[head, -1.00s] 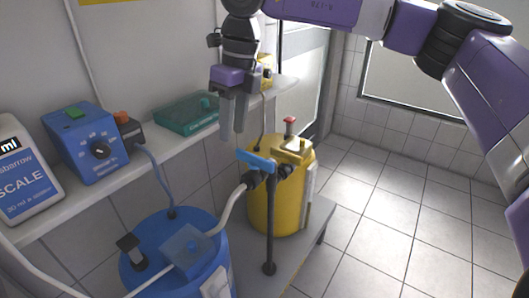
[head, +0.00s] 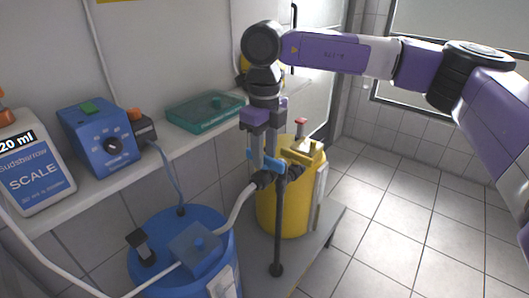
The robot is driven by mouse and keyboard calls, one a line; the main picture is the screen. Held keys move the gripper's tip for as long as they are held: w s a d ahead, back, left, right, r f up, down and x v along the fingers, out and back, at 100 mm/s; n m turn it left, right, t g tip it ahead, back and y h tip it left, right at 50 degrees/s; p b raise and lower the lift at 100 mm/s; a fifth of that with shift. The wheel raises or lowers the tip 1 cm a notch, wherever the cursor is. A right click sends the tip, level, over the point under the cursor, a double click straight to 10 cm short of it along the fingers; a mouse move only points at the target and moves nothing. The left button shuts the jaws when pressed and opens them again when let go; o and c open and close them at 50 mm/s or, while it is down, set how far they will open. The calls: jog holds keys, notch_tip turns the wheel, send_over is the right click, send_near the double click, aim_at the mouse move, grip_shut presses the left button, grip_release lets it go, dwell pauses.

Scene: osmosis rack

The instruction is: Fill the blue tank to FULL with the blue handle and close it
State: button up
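The fingers hide the middle of the handle. The blue tank (head: 165,225) stands at the lower left with a blue square piece and a black fitting on top. A pale label or gauge (head: 221,283) on its side is cut off and unreadable.
A yellow tank (head: 285,212) with a red knob stands close behind the handle, on a grey bench (head: 322,225). The shelf holds a scale bottle (head: 35,165), a blue dial box (head: 100,138) and a green tray (head: 205,110). Tiled floor lies open at right.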

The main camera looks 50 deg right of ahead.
grip_shut()
jog(key=shift+n, duration=0.3)
jog(key=n+b, duration=0.1)
jog(key=n, duration=0.2)
jog(key=shift+n, duration=0.3)
jog(key=n, duration=0.9)
jog(key=shift+r, duration=0.1)
jog(key=n, duration=0.4)
jog(key=shift+n, duration=0.3)
